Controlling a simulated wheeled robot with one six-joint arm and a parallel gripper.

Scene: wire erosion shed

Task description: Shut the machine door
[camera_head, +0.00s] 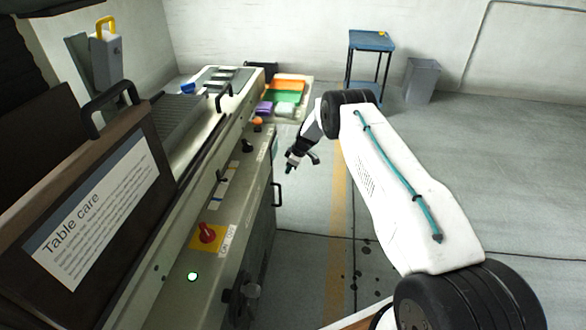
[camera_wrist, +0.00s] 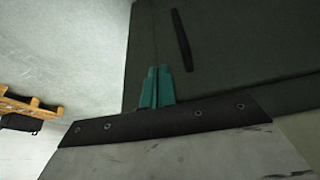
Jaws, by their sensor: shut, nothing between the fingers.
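The machine (camera_head: 206,205) runs along the left of the head view. A dark upright handle (camera_head: 277,193) stands out from its aisle-side face, near the far end. I take this for the door handle; I cannot tell how far the door stands open. My gripper (camera_head: 289,166) is just above and right of that handle in the picture, apart from it. In the wrist view, the teal fingers of my gripper (camera_wrist: 157,86) are together and empty before a dark panel (camera_wrist: 235,65). A slim black handle (camera_wrist: 181,40) on that panel lies beyond the fingertips, to the right.
A brown panel (camera_head: 142,135) with a "Table care" sheet and black handle is at the near left. A red switch (camera_head: 207,233) and green lamp (camera_head: 193,277) are on the machine's front. A blue stand (camera_head: 371,42) and grey bin (camera_head: 422,80) stand far back. The floor to the right is clear.

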